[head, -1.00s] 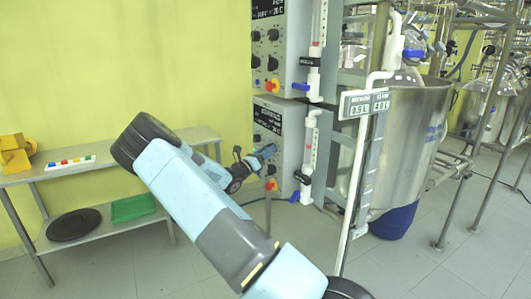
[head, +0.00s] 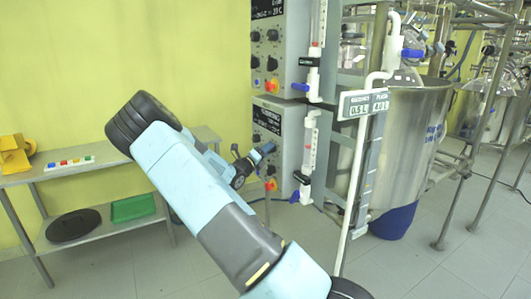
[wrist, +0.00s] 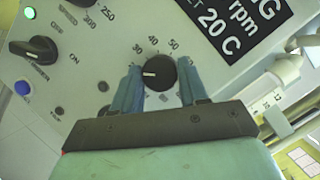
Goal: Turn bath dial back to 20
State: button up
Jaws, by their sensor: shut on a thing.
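The bath dial (wrist: 160,72), a round black knob with a white pointer line, sits on a grey control panel in the wrist view. Its line points to the left side of the printed scale, where 30, 40 and 50 show around the top. My gripper (wrist: 161,84) is shut on the dial, one blue finger at each side. The left finger hides part of the scale. The panel's black display (wrist: 238,25) reads 20 C on its lower line. In the head view my gripper (head: 265,150) is at the lower control box (head: 291,125); the dial is hidden there.
Another black knob (wrist: 36,48) and a lit green lamp (wrist: 29,13) are on the panel's left. A similar upper control box (head: 283,50) is above. A steel vessel (head: 410,130) stands to the right, a shelf table (head: 110,160) to the left.

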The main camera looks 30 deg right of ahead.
jog(key=shift+w+a, duration=0.1)
dwell(0.4)
jog(key=o, duration=1)
jog(key=shift+o, duration=0.2)
jog(key=v, duration=1.3)
jog(key=shift+s+a+f, duration=0.2)
jog(key=shift+s+a, duration=0.05)
jog(key=shift+a, duration=0.05)
